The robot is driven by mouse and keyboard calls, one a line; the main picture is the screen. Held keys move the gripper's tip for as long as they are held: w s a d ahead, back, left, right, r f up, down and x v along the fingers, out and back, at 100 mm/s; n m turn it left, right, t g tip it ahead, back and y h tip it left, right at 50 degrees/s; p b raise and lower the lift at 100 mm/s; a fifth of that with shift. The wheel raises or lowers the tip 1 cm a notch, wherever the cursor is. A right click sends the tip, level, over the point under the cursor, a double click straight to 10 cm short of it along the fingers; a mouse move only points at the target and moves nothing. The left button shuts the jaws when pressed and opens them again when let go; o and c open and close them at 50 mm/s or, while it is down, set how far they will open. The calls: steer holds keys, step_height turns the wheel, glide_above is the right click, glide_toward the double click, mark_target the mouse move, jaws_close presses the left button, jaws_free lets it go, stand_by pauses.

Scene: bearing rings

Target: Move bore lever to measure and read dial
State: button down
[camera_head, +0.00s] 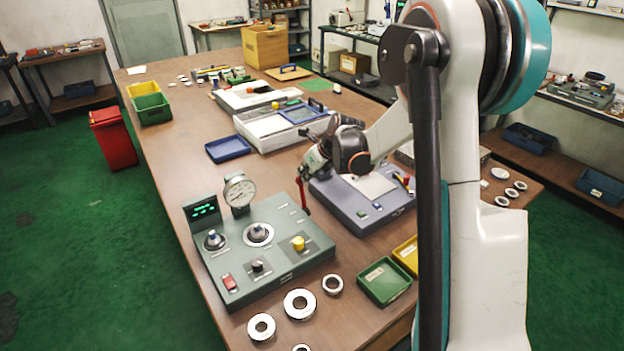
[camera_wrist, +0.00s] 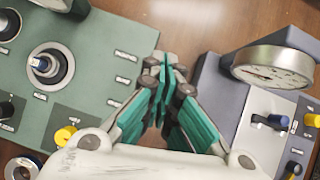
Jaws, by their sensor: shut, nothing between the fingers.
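My gripper (camera_wrist: 163,72) is shut and empty, its teal fingers together above the gap between two stations. The green-grey station (camera_head: 285,275) carries a ring around a post (camera_head: 258,234), a yellow knob (camera_head: 298,243) and an upright dial gauge (camera_head: 240,190). I cannot tell which handle is the bore lever, and neither dial is readable.
Loose rings (camera_head: 300,304) lie on the table's near edge. A green tray (camera_head: 384,281) and a yellow tray (camera_head: 407,254) stand at the near right. A blue tray (camera_head: 227,148) and a grey box station (camera_head: 285,128) lie farther back. Bare table shows at the left.

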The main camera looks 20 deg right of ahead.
steer(key=shift+w+a+f, duration=0.15)
steer(key=shift+w+a, duration=0.05)
steer(key=shift+w, duration=0.8)
